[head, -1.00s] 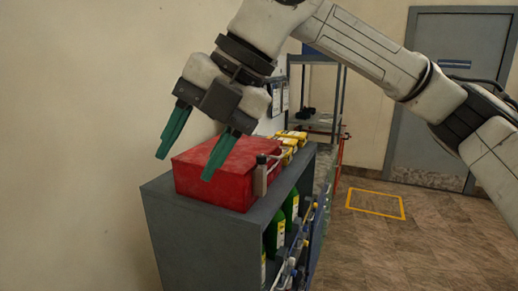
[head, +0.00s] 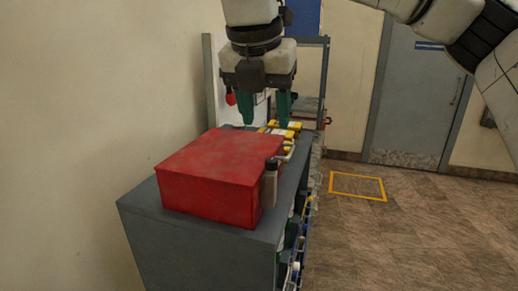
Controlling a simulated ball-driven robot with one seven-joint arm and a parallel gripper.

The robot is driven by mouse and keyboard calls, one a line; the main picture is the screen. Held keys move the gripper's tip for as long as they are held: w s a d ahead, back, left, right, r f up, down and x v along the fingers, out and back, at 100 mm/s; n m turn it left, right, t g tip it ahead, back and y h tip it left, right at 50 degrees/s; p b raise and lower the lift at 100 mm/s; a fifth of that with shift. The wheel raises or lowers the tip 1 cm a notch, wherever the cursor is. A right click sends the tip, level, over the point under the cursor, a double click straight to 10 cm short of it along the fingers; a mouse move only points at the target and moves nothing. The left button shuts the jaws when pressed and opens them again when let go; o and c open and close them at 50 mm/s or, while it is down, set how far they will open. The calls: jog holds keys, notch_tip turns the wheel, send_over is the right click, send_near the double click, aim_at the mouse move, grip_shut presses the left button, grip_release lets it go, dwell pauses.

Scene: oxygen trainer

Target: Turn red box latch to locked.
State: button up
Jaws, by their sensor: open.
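The red box (head: 215,178) sits closed on top of a grey cabinet (head: 150,218). Its latch (head: 269,183), a grey piece with a dark top, stands upright against the box's right side near the front corner. My gripper (head: 263,120) is above and behind the box in the picture, pointing down. Its two green fingers are spread apart with nothing between them. It is apart from the latch. The far edge of the box hides part of the cabinet top behind it.
Yellow items (head: 287,128) lie on the cabinet top behind the box. Bottles and other items fill the cabinet's open right side. A grey shelf frame (head: 323,75) stands further back. The wall is close on the left; the floor at right, with a yellow marked rectangle (head: 357,186), is clear.

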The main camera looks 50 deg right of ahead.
aim_at(272, 160)
jog(key=p+x, duration=0.2)
jog(key=x, duration=0.8)
jog(key=shift+f+p, duration=0.25)
jog(key=shift+p, duration=0.15)
grip_shut()
